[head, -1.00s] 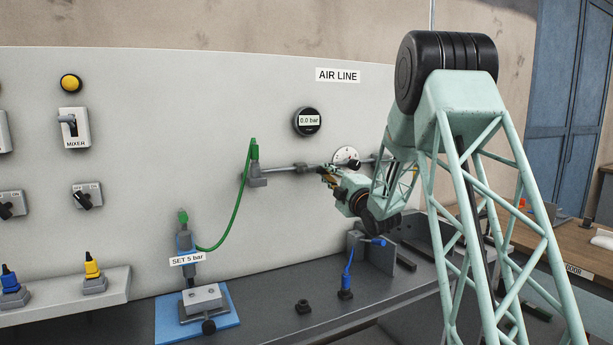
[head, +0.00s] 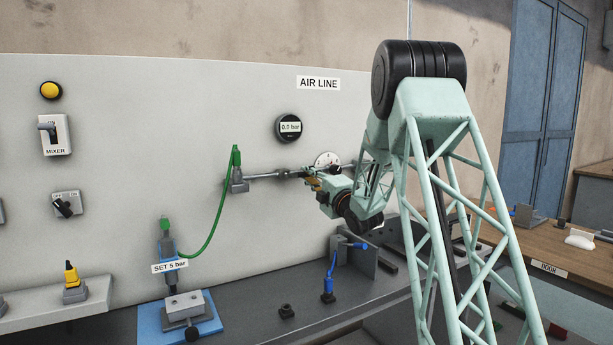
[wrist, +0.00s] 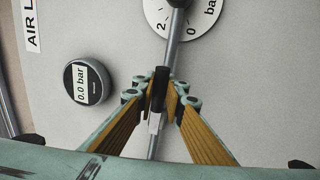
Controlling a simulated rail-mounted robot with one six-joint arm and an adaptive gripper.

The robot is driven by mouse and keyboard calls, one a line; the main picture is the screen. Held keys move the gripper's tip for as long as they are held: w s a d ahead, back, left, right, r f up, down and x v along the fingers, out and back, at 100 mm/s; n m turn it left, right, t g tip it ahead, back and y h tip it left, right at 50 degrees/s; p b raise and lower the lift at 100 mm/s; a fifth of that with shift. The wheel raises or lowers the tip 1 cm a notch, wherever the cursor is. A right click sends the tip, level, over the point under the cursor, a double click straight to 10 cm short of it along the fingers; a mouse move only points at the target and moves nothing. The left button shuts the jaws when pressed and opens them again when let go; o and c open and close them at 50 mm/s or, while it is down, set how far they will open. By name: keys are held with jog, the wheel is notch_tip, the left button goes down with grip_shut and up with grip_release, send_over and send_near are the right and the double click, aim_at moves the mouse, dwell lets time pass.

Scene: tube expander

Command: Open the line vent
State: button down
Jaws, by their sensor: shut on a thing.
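The air line pipe (head: 262,177) runs along the panel under the AIR LINE sign (head: 318,83). In the wrist view a black handle (wrist: 158,88) on a small grey fitting (wrist: 154,123) stands at the pipe (wrist: 174,48). My gripper (wrist: 160,97) is shut on this black handle, with one tan finger on each side. In the head view my gripper (head: 309,180) is at the pipe, left of the white dial (head: 327,160), and largely hides the handle. Whether the handle has turned cannot be told. The round gauge (head: 289,127) reads 0.0 bar.
A green hose (head: 222,215) hangs from the pipe's left end to a tool labelled SET 5 bar (head: 170,267) above a blue plate (head: 149,325). A blue lever-like part (head: 331,266) stands on the bench below my gripper. The panel around the gauge is clear.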

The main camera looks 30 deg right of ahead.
jog(key=c, duration=2.6)
grip_release()
jog(key=shift+c, duration=0.2)
jog(key=shift+s, duration=0.15)
jog(key=v, duration=1.1)
jog(key=shift+s, duration=0.3)
jog(key=shift+f, duration=0.1)
